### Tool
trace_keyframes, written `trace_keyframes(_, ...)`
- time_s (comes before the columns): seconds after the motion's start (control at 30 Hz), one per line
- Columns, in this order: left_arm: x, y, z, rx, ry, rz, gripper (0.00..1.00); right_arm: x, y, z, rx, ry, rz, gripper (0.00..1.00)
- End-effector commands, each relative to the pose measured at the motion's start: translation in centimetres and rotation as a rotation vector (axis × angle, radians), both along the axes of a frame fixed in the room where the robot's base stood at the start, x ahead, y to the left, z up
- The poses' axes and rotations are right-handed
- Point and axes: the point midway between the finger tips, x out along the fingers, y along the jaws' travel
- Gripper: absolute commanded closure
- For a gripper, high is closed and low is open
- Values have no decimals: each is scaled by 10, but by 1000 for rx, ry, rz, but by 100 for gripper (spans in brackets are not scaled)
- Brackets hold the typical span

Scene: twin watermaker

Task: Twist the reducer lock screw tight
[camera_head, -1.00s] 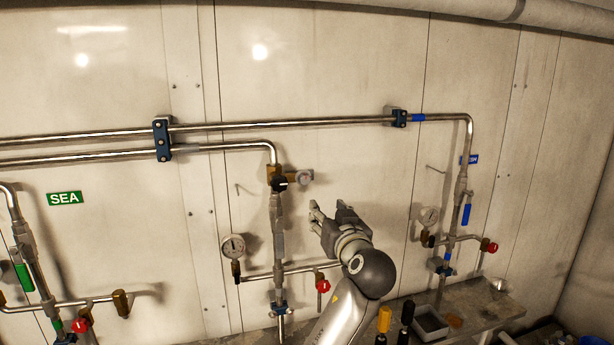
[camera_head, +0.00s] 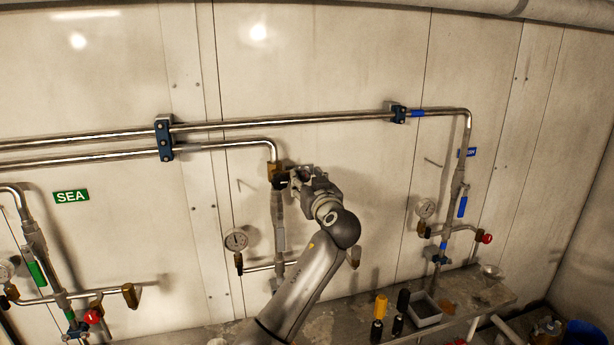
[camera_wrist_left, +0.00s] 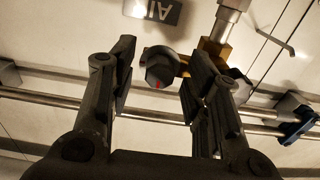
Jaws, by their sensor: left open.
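The reducer is a brass fitting (camera_head: 273,170) on the vertical pipe below the bend of the lower wall pipe. In the left wrist view its brass body (camera_wrist_left: 215,49) shows with a dark faceted knob (camera_wrist_left: 161,67) bearing a red mark; this looks like the lock screw. My left gripper (camera_head: 292,176) is at the reducer's right side in the head view and hides part of it. In the left wrist view its open fingers (camera_wrist_left: 156,82) stand either side of the knob, apparently without gripping it. My right gripper is not in view.
A pressure gauge (camera_head: 236,241) sits lower left of the reducer. Steel pipes (camera_head: 300,122) run along the wall above.

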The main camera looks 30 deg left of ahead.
Motion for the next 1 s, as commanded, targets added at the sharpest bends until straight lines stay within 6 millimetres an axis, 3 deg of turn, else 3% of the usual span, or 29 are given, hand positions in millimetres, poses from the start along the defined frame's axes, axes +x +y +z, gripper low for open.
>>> trace_keyframes(0.3, 1, 1, 0, 1, -1, 0, 57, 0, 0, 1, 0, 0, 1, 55)
trace_keyframes(0.63, 1, 1, 0, 1, -1, 0, 99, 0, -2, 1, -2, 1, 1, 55)
trace_keyframes(1.0, 1, 1, -1, 37, 43, -1, 100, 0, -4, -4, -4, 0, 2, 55)
